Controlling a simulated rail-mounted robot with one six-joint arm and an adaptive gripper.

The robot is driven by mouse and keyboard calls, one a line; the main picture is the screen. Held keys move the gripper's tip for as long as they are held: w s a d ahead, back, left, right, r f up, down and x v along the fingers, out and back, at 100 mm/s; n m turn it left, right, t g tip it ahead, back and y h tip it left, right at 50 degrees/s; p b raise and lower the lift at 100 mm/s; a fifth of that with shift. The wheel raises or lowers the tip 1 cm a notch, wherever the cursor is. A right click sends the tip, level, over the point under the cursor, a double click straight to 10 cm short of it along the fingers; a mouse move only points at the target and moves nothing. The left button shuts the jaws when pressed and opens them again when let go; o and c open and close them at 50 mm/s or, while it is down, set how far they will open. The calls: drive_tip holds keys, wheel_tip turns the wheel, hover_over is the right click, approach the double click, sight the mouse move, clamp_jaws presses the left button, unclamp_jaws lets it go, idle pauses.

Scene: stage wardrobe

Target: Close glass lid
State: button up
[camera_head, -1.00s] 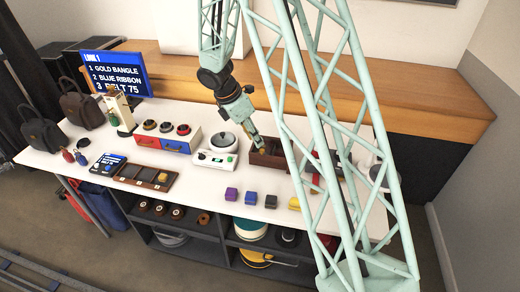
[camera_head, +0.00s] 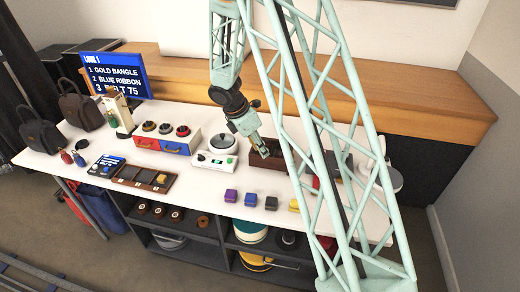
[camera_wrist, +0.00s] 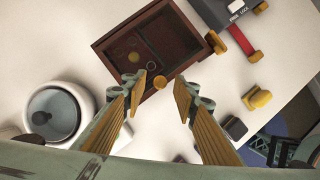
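A dark brown wooden box (camera_head: 268,160) stands on the white table, partly behind my gripper in the head view. In the wrist view the box (camera_wrist: 121,40) has a dark reddish top or inside with a small gold round piece (camera_wrist: 133,57). A brass knob (camera_wrist: 161,83) shows at its near edge. I cannot tell whether glass covers it. My gripper (camera_head: 264,153) is at the box. In the wrist view my gripper (camera_wrist: 159,90) is open, its yellow fingers apart on either side of the knob. To the left is a white appliance (camera_head: 215,160) with a round grey-topped pot (camera_wrist: 52,112).
A red-and-blue drawer unit (camera_head: 177,146) and a brown tray (camera_head: 128,174) stand to the left. Small coloured blocks, including a purple one (camera_head: 230,195), line the front edge. Dark items crowd the box's right side.

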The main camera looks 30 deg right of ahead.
drive_tip(key=shift+c, duration=0.9)
clamp_jaws()
drive_tip(key=shift+w+d+p, duration=0.5)
drive_tip(key=shift+w+d, duration=0.05)
drive_tip(key=shift+w, duration=0.1)
drive_tip(key=shift+r, duration=0.1)
drive_tip(key=shift+o, duration=0.9)
unclamp_jaws()
drive_tip(key=shift+d, duration=0.15)
drive_tip(key=v, duration=1.2)
